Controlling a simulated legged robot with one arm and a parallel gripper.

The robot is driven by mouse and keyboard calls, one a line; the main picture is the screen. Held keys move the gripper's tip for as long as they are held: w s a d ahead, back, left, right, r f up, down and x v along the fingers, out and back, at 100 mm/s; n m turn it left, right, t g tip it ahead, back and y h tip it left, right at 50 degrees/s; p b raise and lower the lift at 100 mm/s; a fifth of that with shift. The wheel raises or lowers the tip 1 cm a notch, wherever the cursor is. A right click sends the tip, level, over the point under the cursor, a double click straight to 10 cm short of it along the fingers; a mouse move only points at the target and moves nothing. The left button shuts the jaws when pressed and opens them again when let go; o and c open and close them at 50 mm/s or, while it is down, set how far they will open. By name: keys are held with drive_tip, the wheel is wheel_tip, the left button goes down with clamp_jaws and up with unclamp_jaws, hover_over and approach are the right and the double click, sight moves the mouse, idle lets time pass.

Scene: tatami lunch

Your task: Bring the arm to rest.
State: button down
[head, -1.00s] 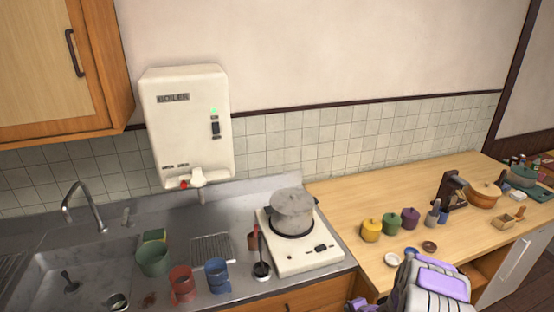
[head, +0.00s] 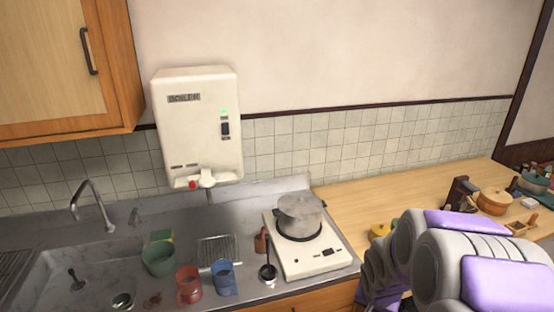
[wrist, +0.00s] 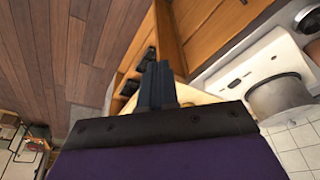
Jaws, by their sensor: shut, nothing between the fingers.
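My gripper (wrist: 157,85) shows in the wrist view, its dark fingers together with nothing between them. It is in the air, apart from the wooden counter front and shelves behind it. In the head view my grey and purple arm fills the lower right, in front of the wooden counter (head: 370,190). The gripper's fingers cannot be made out in the head view. The arm hides part of the counter and most of the small coloured pots there.
A grey pot (head: 300,216) stands on a white hob (head: 318,257), with a ladle beside it. A green cup (head: 158,261), red cup (head: 189,285) and blue cup (head: 224,278) stand by the sink. A brown pot (head: 494,201) is at the far right. Wooden floor (wrist: 55,60) looks clear.

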drive_tip(key=s+a+r+n+g, duration=0.1)
drive_tip(key=s+a+r+n, duration=0.1)
drive_tip(key=s, duration=0.7)
drive_tip(key=s+a+r+n+g+y, duration=0.1)
drive_tip(key=s+a+r+n+g, duration=0.1)
drive_tip(key=s+a+r, duration=0.3)
drive_tip(key=s+a+r+n+g, duration=0.1)
drive_tip(key=s+a+r+n, duration=0.1)
drive_tip(key=s, duration=1.2)
wheel_tip(320, 180, up, 2)
drive_tip(key=shift+a+b, duration=0.45)
drive_tip(key=shift+a, duration=0.3)
drive_tip(key=shift+a+n, duration=0.15)
drive_tip(key=shift+n, duration=0.15)
